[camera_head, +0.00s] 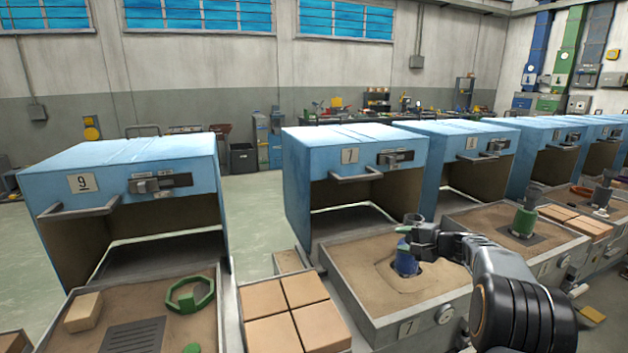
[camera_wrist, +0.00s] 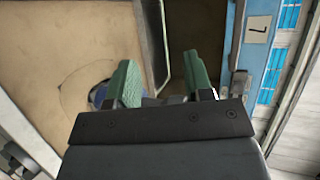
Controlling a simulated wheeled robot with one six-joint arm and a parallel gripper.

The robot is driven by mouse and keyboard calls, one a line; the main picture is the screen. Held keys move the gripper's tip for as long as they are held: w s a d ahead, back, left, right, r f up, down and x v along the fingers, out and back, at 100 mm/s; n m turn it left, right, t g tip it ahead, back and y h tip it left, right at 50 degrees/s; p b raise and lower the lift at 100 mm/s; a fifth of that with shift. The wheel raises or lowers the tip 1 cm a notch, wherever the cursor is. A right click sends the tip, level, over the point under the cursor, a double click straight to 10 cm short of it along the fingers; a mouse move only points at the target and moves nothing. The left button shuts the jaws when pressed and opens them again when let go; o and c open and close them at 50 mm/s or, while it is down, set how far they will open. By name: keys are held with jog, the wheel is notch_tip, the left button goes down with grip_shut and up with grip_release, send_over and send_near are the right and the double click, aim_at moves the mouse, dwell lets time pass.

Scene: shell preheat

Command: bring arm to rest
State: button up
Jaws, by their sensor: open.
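My gripper (camera_head: 410,240) is at the end of my dark arm, just above the sand tray marked 7 (camera_head: 408,327) in the head view. In the wrist view its two green fingers (camera_wrist: 160,85) stand apart with nothing between them. A blue cylinder (camera_head: 405,263) stands in a hollow in the sand, close below the fingers in the head view. In the wrist view a bit of blue (camera_wrist: 98,95) shows beside the left finger, partly hidden by it. Whether the fingers touch the cylinder I cannot tell.
A blue open-fronted box (camera_head: 350,155) stands behind the tray. Another blue box marked 9 (camera_head: 84,183) is at the left. Tan blocks (camera_head: 290,315) lie left of the tray. A green ring (camera_head: 190,295) lies on the left tray. More blue boxes (camera_head: 470,142) line the right.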

jog(key=s+a+f+n+g+h+p, duration=0.1)
jog(key=s+a+n+g+h+p, duration=0.15)
jog(key=s, duration=0.55)
jog(key=s+a+f+n+g+h+p, duration=0.1)
jog(key=s+a+f+g+h, duration=0.2)
jog(key=s, duration=0.6)
jog(key=s+a+r+n+h+p, duration=0.2)
jog(key=s+r+n+p, duration=0.1)
jog(key=s, duration=0.6)
jog(key=s+a+r+n+g+h+p, duration=0.1)
jog(key=s+a+r+n+h+p, duration=0.1)
jog(key=s+r+n+p, duration=0.2)
jog(key=s+r+p, duration=0.1)
jog(key=s+r, duration=0.2)
jog(key=s, duration=0.3)
jog(key=shift+a+r+h, duration=0.2)
jog(key=shift+r+h, duration=0.15)
